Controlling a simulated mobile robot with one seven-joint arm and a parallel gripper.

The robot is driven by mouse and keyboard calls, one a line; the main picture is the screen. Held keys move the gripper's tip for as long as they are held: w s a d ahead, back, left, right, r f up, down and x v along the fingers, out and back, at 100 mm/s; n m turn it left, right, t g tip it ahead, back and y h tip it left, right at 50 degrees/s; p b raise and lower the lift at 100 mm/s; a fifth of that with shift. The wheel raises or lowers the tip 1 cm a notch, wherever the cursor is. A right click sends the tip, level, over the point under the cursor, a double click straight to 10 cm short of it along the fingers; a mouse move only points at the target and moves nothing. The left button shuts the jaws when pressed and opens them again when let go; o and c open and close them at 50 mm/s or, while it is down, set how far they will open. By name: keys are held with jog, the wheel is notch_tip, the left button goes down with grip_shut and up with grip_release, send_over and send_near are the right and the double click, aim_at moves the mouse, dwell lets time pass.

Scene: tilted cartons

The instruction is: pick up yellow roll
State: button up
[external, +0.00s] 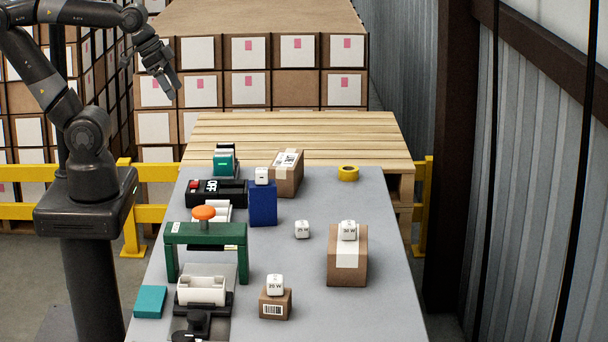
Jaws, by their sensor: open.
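The yellow roll (348,173) lies flat on the grey table (300,305), near its far right corner in the external view. It is a short ring with a dark centre. No object touches it. My gripper (172,88) is open and empty. It is raised high at the upper left, well above the table and far to the left of the roll.
A tilted carton (289,172) stands left of the roll, beside a blue box (263,205) with a white cube on top. A larger carton (347,262) stands nearer the front. A green frame (206,234) with an orange knob is at left. The table around the roll is clear.

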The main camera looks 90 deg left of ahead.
jog(key=w+a+r+g, duration=0.1)
jog(key=w+a+r, duration=0.15)
jog(key=w, duration=0.45)
jog(key=w+a+r, duration=0.1)
jog(key=w+r, duration=0.2)
jog(key=w, duration=0.4)
jog(key=n+g, duration=0.2)
jog(key=g, duration=0.3)
send_over(349, 167)
notch_tip(349, 167, down, 28)
jog(key=f, duration=0.3)
jog(key=d+f, duration=0.1)
jog(key=f, duration=0.1)
jog(key=shift+w, duration=0.25)
jog(key=shift+s+d+f, duration=0.15)
jog(key=shift+f, duration=0.75)
jog(key=shift+s+d+f, duration=0.1)
jog(key=shift+d+f, duration=0.05)
jog(key=shift+f, duration=0.7)
jog(key=shift+s+d+f, duration=0.15)
jog(key=shift+f, duration=0.75)
